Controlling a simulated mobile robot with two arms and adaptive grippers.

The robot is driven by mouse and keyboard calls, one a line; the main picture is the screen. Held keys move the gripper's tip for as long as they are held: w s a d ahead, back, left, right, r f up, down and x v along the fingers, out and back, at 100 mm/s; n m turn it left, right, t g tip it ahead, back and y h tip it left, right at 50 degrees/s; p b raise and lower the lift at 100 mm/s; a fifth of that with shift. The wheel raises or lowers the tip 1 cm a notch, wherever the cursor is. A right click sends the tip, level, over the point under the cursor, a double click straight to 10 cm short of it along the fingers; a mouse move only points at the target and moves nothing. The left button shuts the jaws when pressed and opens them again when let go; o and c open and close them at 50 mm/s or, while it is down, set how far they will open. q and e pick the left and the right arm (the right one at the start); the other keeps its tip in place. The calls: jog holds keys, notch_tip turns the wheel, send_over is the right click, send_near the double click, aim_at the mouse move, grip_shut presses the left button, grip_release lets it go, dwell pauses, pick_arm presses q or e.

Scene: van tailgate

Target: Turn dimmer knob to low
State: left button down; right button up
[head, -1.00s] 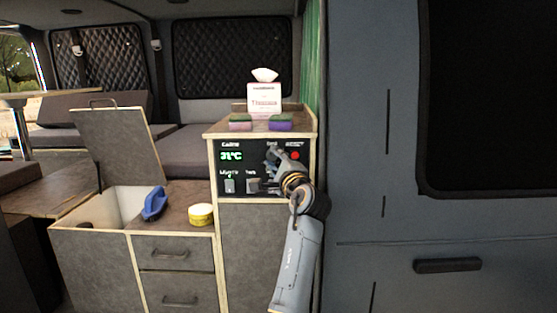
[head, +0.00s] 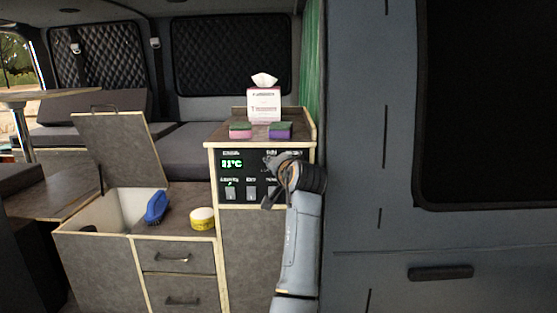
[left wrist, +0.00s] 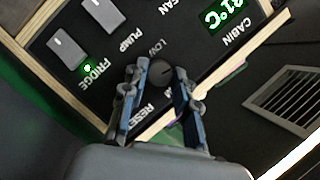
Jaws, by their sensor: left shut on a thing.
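The dark round dimmer knob (left wrist: 161,73) sits on the black control panel (head: 258,157); the word LOW is printed beside it in the left wrist view. My left gripper (left wrist: 160,78) has one blue-padded finger on each side of the knob and is shut on it. In the head view my left gripper (head: 270,181) is at the right part of the panel, and it hides the knob there. The knob's pointer direction is not clear. My right gripper is not in view.
The panel also has a green temperature display (head: 232,163), a fridge switch (left wrist: 66,48) with a lit green light, and a pump switch (left wrist: 101,17). A tissue box (head: 264,104) and two sponges stand on the cabinet top. An open-lidded box is at left.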

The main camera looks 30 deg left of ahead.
pick_arm(q)
jog(key=shift+a+r+n+t+h+p, duration=0.1)
jog(key=shift+r+n+t+h+p, duration=0.2)
jog(key=shift+n+h+p, duration=0.85)
jog(key=shift+r+n+t+h+p, duration=0.2)
jog(key=shift+r+n+h+p, duration=0.5)
jog(key=shift+n, duration=0.75)
jog(key=shift+f, duration=0.35)
jog(key=c, duration=1)
grip_release()
jog(key=shift+f, duration=0.1)
jog(key=shift+f, duration=0.1)
